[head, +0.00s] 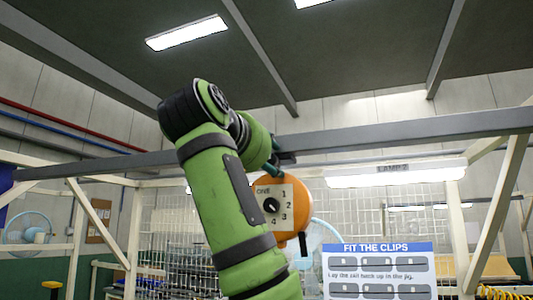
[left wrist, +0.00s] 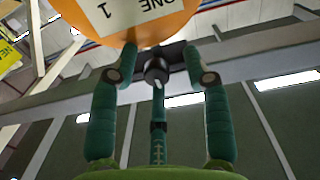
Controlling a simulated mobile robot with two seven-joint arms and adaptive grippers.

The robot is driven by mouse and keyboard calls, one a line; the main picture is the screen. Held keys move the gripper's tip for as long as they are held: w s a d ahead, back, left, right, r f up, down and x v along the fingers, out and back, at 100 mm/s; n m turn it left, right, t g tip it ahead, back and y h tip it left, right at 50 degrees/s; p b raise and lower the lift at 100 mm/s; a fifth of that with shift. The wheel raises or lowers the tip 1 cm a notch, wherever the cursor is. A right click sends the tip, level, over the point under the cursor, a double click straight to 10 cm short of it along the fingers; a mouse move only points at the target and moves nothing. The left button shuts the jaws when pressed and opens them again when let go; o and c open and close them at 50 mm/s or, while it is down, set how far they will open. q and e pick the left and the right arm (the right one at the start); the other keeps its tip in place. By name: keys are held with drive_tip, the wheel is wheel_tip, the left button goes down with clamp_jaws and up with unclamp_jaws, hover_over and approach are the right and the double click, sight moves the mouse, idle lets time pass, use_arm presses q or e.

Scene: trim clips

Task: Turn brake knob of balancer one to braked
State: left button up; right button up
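The orange balancer (head: 298,204), marked ONE, hangs under the overhead beam. Its pale plate has the numbers 1 to 4 around a small black knob (head: 271,205); I cannot tell its setting. In the left wrist view the balancer (left wrist: 165,22) fills the top, with ONE and 1 upside down. My left gripper (left wrist: 160,60) is open, with its teal fingers apart on either side of a dark round part (left wrist: 157,71) near the beam. Contact is not clear. In the head view the gripper (head: 273,168) is mostly hidden by my green arm. My right gripper is not in view.
A grey overhead beam (head: 400,134) runs across behind the balancer. A lamp (head: 395,174) hangs to its right. A FIT THE CLIPS board (head: 378,270) stands below right. A wire mesh fence (head: 168,225) stands behind.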

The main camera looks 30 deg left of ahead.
use_arm(q)
drive_tip(key=shift+s+d+r, duration=0.15)
drive_tip(key=shift+s+d, duration=0.1)
drive_tip(key=shift+s, duration=0.15)
drive_tip(key=shift+s+d, duration=0.15)
drive_tip(key=c, duration=0.7)
clamp_jaws()
drive_tip(key=m+b, duration=0.4)
drive_tip(key=m, duration=1.3)
drive_tip(key=shift+r+b, duration=0.15)
drive_tip(key=shift+b, duration=0.2)
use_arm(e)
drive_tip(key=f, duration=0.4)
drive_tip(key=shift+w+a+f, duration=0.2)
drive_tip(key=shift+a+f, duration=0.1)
use_arm(q)
drive_tip(key=shift+m, duration=0.4)
